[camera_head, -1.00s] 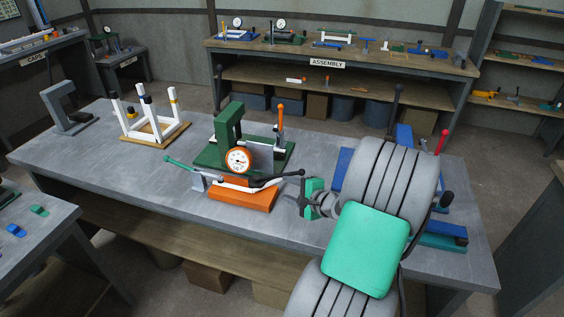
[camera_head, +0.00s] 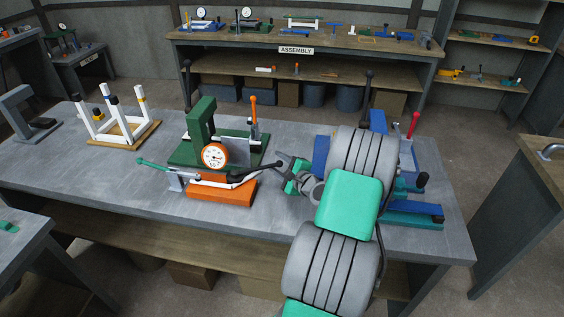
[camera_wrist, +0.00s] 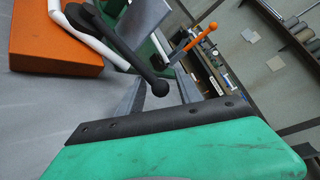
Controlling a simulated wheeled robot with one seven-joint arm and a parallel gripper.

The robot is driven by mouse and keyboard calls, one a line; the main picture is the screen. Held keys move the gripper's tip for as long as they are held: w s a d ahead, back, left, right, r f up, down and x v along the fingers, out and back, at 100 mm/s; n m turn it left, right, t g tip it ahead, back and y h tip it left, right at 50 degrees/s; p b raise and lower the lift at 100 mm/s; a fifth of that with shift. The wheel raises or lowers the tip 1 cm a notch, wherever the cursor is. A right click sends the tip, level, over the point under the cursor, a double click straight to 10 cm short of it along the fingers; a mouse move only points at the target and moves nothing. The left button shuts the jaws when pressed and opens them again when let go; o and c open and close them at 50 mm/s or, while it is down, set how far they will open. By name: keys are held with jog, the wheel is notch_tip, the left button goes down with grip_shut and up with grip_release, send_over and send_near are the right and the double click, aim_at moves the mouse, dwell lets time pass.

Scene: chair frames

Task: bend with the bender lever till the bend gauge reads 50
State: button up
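The bender has an orange base (camera_head: 222,191) with a white bar (camera_head: 205,183) lying across it. The round bend gauge (camera_head: 215,156) has an orange rim and white face; its reading is too small to tell. The black lever (camera_head: 250,175) ends in a round knob on the right; the lever also shows in the wrist view (camera_wrist: 110,38). A green-handled lever (camera_head: 152,164) is at the bender's left. My gripper (camera_head: 288,167) is open beside the black knob. In the wrist view the knob appears between the grey fingers (camera_wrist: 160,92), with no visible grip on it.
A green fixture (camera_head: 203,125) with an orange-handled lever (camera_head: 253,108) stands behind the bender. A white chair frame (camera_head: 120,118) is at the left. Blue and teal fixtures (camera_head: 412,215) lie right of my arm. The bench's front left (camera_head: 90,185) is clear.

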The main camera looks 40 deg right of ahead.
jog(key=shift+d+r, duration=0.1)
grip_shut()
